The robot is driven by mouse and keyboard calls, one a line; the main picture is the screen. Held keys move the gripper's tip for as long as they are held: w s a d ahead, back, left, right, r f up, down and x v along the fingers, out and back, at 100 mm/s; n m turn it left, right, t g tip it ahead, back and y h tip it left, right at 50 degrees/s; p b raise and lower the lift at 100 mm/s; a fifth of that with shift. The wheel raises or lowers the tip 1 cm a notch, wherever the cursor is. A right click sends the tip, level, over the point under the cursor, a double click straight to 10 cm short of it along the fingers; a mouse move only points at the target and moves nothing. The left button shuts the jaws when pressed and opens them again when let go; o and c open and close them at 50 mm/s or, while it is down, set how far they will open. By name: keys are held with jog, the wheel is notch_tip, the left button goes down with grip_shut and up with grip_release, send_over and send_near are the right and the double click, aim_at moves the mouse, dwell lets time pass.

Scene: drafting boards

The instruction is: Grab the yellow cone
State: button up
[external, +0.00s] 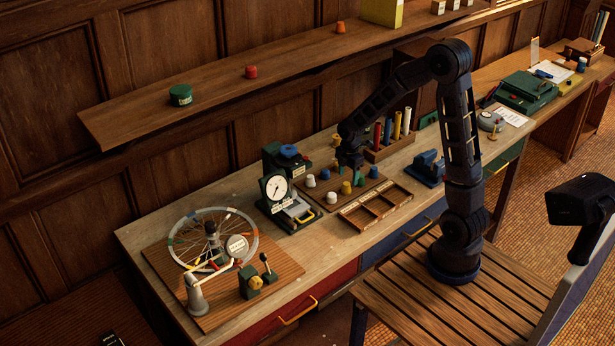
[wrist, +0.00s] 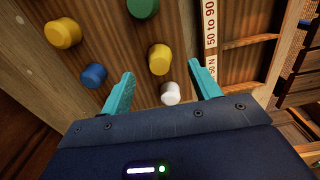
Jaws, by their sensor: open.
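Two yellow cones with rounded tops stand on the wooden board. In the wrist view one yellow cone (wrist: 159,59) appears between my fingertips, with a small white cone (wrist: 170,93) just below it. The other yellow cone (wrist: 62,33) is at upper left. My gripper (wrist: 162,69) is open, its two teal fingers apart with nothing held. In the external view my gripper (external: 350,175) hangs low over the board (external: 318,199), close behind the front yellow cone (external: 346,188). I cannot tell its exact height above the cones.
A blue cone (wrist: 93,75) and a green one (wrist: 143,8) stand nearby. An empty compartment tray (external: 375,208) adjoins the board. A dial gauge (external: 276,188) stands left, a rack of coloured tubes (external: 390,148) behind right, and a blue vise (external: 428,168) right.

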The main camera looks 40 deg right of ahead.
aim_at(347, 183)
jog(key=shift+w+a+f, duration=0.1)
jog(key=shift+f, duration=1.4)
jog(key=shift+a+f, duration=0.1)
jog(key=shift+f, duration=1.4)
jog(key=c, duration=1.1)
